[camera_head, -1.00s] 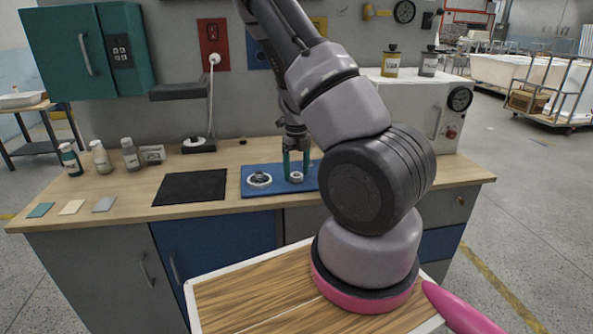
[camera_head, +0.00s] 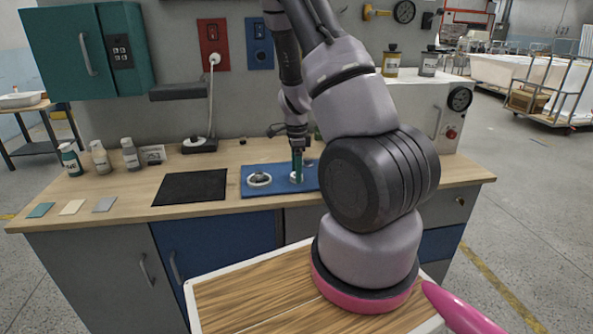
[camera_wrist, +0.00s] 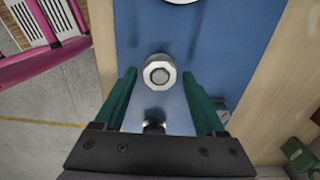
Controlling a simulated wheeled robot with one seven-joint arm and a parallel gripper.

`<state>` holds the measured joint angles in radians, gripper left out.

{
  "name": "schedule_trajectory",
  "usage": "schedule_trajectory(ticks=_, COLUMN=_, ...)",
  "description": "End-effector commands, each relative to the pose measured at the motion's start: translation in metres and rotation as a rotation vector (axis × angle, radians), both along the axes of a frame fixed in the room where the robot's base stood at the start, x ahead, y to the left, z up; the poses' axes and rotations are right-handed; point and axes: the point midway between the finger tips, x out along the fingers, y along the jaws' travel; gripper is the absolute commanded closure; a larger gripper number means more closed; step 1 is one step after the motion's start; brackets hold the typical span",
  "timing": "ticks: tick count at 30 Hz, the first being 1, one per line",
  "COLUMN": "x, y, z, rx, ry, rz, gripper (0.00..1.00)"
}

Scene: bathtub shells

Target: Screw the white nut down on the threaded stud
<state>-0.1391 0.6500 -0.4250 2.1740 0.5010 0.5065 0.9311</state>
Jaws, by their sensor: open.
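The white nut (camera_wrist: 151,83) is a light hexagonal ring in the wrist view, around the round grey end of the threaded stud (camera_wrist: 160,75). In the head view the nut (camera_head: 294,179) shows low on the blue mat (camera_head: 278,188), partly covered by my fingers. My gripper (camera_head: 297,167) points down over it with green fingers. In the wrist view my gripper (camera_wrist: 160,74) is open, one finger on each side of the nut, with a gap on both sides. How far down the stud the nut sits cannot be told.
A white ring with a dark centre (camera_head: 259,180) lies on the mat left of the nut. A small dark round piece (camera_wrist: 154,127) shows between my fingers. A black mat (camera_head: 190,187) and bottles (camera_head: 130,154) are further left. The bench front between the mats is clear.

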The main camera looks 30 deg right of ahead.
Motion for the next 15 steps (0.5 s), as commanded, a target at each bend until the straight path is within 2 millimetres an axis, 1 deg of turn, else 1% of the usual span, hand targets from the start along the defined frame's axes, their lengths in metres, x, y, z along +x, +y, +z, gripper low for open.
schedule_trajectory(ticks=5, x=0.0, y=0.0002, z=-0.0001, rx=0.0, ry=0.0, rz=0.004, gripper=0.28)
schedule_trajectory(ticks=8, x=0.0, y=0.0002, z=-0.0001, rx=0.0, ry=0.0, rz=0.002, gripper=0.62)
schedule_trajectory(ticks=9, x=0.0, y=0.0002, z=-0.0001, rx=0.0, ry=0.0, rz=0.002, gripper=0.77)
schedule_trajectory(ticks=11, x=0.0, y=0.0002, z=-0.0001, rx=0.0, ry=0.0, rz=0.001, gripper=1.0)
schedule_trajectory(ticks=14, x=0.0, y=0.0002, z=-0.0002, rx=0.0, ry=0.001, rz=-0.011, gripper=1.0)
schedule_trajectory(ticks=15, x=-0.0001, y=0.0003, z=-0.0003, rx=-0.001, ry=0.001, rz=-0.042, gripper=1.0)
